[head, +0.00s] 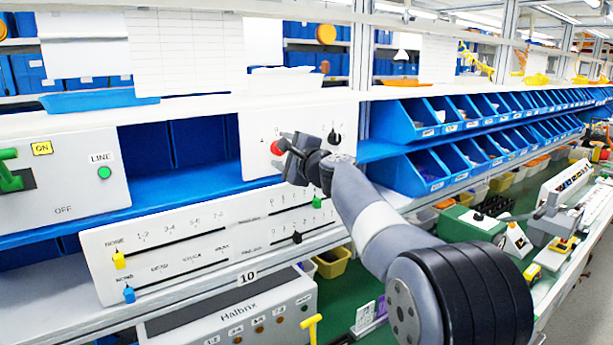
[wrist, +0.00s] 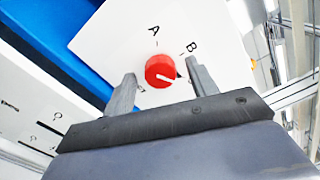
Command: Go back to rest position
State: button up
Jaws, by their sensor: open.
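The red rotary knob (wrist: 160,71) sits on a white panel (wrist: 112,35) with the letters A and B beside it. The red knob also shows in the head view (head: 277,147), partly behind my gripper (head: 284,142). In the wrist view, the two fingers of my gripper (wrist: 160,82) stand apart, one on each side of the knob. I cannot tell whether they touch it. A black knob (head: 334,137) is on the same panel, to the right.
A slider panel (head: 190,240) lies below the switch panel. A panel with a green lever (head: 10,172) stands at the left. Blue bins (head: 405,125) line the shelf at the right. A grey Halbrix box (head: 240,310) sits below. The aisle floor (head: 590,300) shows at far right.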

jog(key=n+p, duration=0.3)
jog(key=n, duration=1.5)
jog(key=shift+f+n, duration=0.1)
jog(key=shift+n, duration=0.3)
jog(key=shift+d+f, duration=0.1)
jog(key=shift+f, duration=0.05)
dwell(0.6)
